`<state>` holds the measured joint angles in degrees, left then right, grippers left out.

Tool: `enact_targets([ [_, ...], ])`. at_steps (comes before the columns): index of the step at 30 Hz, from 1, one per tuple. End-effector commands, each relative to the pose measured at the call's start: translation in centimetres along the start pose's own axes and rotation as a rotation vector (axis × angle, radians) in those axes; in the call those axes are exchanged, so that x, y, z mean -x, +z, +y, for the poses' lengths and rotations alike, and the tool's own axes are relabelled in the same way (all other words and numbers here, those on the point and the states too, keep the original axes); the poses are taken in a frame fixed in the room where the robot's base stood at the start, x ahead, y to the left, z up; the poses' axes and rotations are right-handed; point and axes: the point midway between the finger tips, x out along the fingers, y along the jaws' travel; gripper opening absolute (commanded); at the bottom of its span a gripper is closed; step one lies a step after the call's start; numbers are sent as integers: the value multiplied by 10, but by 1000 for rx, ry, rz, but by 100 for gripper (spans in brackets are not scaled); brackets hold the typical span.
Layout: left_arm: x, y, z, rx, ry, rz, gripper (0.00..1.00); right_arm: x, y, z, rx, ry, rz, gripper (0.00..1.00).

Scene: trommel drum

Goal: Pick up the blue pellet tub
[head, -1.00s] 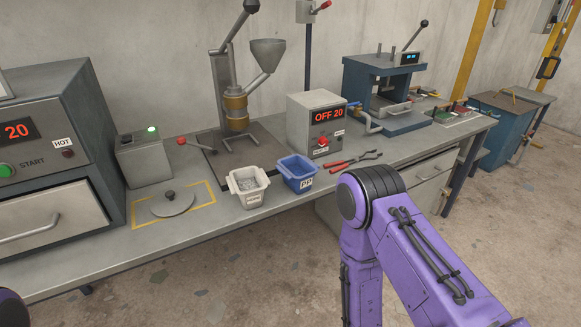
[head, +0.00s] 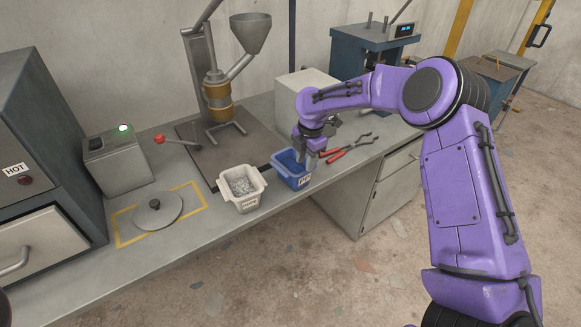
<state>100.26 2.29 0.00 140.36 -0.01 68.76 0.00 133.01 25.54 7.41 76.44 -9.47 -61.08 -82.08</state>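The blue pellet tub (head: 289,177), with a white PP label on its front, stands upright on the bench, right of the white tub of pale pellets (head: 241,190). My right arm reaches in from the right, and my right gripper (head: 311,160) points down at the tub's right rear rim. The fingers overlap the rim in the picture. I cannot tell whether they are open or closed on it. The arm hides part of the tub's back. My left gripper is not in view.
Red-handled pliers (head: 346,149) lie just right of the blue tub. Behind stand the hopper press (head: 217,95) and a grey control box (head: 300,88), partly hidden by my arm. A round lid (head: 160,214) lies at the left. The bench's front edge is close to both tubs.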

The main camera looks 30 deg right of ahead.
Motion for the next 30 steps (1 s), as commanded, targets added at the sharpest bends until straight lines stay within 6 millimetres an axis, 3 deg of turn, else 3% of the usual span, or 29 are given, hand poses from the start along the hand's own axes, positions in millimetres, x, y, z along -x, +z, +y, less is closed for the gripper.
enact_targets([
  [8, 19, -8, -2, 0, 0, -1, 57, -38, -3, -6, -1, -4, 1, 34],
  [12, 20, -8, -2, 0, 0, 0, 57, -58, -3, -5, 1, 1, 0, 34],
  [19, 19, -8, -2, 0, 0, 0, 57, -61, -3, -5, 1, 3, 0, 34],
  [22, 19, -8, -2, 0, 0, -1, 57, -61, -3, -5, 1, 3, 0, 2],
  [30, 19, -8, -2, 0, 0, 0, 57, -61, -3, -5, 0, 3, 0, 0],
])
